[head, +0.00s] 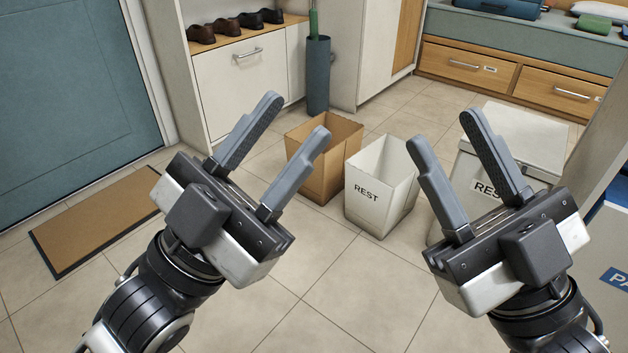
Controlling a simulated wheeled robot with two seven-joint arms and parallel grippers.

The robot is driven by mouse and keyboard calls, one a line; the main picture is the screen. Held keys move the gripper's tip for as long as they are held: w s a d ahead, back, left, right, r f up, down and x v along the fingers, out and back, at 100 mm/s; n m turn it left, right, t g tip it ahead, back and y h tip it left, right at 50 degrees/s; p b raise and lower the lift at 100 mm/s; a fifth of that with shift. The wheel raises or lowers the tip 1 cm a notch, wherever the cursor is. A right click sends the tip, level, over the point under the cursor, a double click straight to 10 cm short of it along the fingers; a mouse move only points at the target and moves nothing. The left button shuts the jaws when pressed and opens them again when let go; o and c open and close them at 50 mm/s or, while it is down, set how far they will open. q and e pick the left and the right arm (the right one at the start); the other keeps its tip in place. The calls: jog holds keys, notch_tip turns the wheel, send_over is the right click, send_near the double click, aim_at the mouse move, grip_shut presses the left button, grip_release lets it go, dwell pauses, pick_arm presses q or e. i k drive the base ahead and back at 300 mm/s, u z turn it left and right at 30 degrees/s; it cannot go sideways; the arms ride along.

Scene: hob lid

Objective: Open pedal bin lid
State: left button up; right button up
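A white bin with a closed flat lid (528,132) stands on the floor at the right, behind my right gripper. Its front label begins "RES"; the rest of the label and much of its front are hidden by the gripper. No pedal can be seen. My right gripper (446,132) is open and empty, its fingers spread in front of the bin's left side. Contact with the bin cannot be told. My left gripper (294,118) is open and empty, left of the open boxes.
An open white box labelled "REST" (372,200) and an open brown box (318,178) stand mid-floor. A bin labelled "PA" (612,270) is cut off at the right edge. A doormat (95,222) lies left by the door. The front floor is clear.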

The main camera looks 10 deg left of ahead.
aim_at(536, 144)
jog(key=z, duration=0.95)
jog(key=k, duration=0.15)
jog(key=u, duration=1.9)
jog(key=i, duration=0.7)
jog(key=z, duration=2.15)
jog(key=k, duration=0.5)
jog(key=u, duration=1.35)
jog(key=i, duration=1.3)
jog(key=z, duration=1.3)
